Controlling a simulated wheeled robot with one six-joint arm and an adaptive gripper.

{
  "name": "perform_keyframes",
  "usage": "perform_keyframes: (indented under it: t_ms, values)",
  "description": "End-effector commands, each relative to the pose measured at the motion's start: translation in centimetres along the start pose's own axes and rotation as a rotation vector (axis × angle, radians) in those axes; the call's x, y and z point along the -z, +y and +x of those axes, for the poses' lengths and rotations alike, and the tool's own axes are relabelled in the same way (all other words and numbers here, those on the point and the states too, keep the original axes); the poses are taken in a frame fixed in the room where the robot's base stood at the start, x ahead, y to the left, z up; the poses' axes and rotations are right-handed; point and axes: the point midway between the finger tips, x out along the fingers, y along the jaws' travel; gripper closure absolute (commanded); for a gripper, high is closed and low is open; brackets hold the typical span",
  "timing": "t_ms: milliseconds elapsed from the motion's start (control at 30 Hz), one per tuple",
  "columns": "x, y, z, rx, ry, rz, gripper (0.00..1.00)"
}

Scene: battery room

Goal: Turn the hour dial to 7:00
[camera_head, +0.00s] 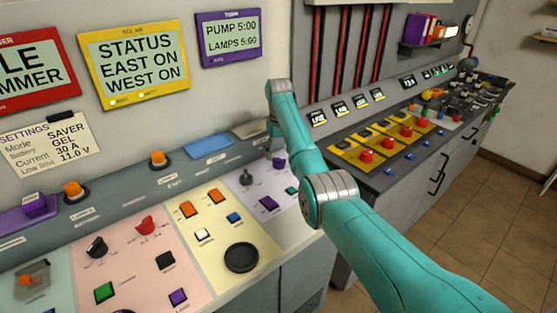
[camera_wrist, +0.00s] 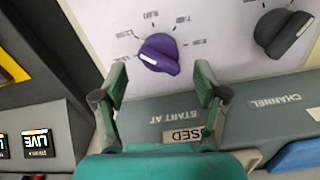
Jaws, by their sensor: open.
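The purple hour dial (camera_wrist: 160,55) shows in the wrist view on a pale panel, upside down to the camera. Small hour marks fan around its far side, too blurred to read surely. A pale line lies at its left end. My gripper (camera_wrist: 161,76) is open, its two fingers apart on the near left and near right of the dial, with nothing between the tips. Contact with the dial is not visible.
A dark channel knob (camera_wrist: 283,32) stands to the right of the dial in the wrist view. A START AT ledge (camera_wrist: 180,112) runs below it. In the head view, buttons and a black round knob (camera_head: 241,257) cover the nearer panels. A second console (camera_head: 400,150) stands right.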

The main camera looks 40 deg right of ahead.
Motion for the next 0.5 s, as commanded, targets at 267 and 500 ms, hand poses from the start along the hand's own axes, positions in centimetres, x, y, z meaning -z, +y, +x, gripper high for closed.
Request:
perform_keyframes:
  t_ms: [267, 500]
  values:
    - [0.0, 0.0, 3.1, 0.0, 0.0, 0.0, 0.28]
    - [0.0, 0.0, 3.5, 0.0, 0.0, 0.0, 0.28]
